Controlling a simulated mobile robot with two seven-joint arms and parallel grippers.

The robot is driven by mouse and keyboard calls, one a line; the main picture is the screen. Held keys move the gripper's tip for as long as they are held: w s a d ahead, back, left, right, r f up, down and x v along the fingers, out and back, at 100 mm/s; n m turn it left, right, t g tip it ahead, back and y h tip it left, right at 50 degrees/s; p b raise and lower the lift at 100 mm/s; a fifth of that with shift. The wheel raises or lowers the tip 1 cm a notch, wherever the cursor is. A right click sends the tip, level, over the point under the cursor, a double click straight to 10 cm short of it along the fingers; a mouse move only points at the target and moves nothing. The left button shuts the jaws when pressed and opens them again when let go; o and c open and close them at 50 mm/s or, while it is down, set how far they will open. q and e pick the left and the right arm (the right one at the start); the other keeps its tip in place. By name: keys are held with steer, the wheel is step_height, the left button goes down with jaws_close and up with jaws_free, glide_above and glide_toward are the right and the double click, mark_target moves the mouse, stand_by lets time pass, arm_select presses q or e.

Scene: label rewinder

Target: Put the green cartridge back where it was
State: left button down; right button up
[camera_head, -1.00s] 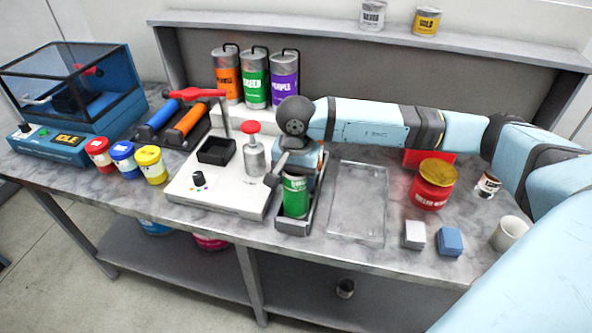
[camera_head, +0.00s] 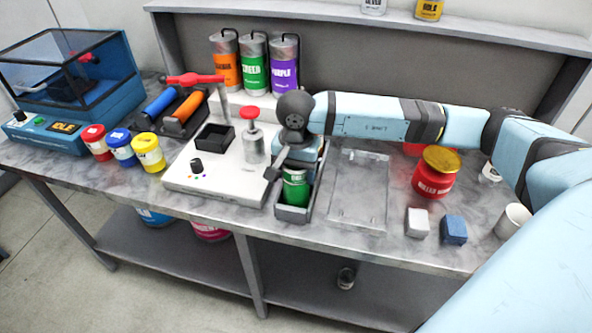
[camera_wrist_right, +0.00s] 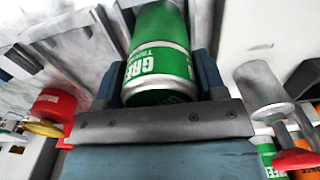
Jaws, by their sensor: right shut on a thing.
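The green cartridge (camera_head: 296,187) has a green label and silver bands. In the head view it stands about upright within the outline of a narrow grey tray (camera_head: 293,214), just right of the white machine. I cannot tell whether its base rests on the tray floor. My right gripper (camera_head: 297,166) is shut on it from above and hides its top. In the right wrist view the cartridge (camera_wrist_right: 160,65) sits between the two blue fingers (camera_wrist_right: 160,78). My left gripper is not in view.
The white machine (camera_head: 215,190) with a red-topped plunger (camera_head: 252,142) stands close left. A clear flat tray (camera_head: 358,190) lies close right. Orange, green and purple canisters (camera_head: 255,65) stand behind. A red jar (camera_head: 435,178) and small blocks (camera_head: 453,230) are farther right.

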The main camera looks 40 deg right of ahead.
steer(key=shift+f, duration=0.2)
steer(key=o, duration=1.3)
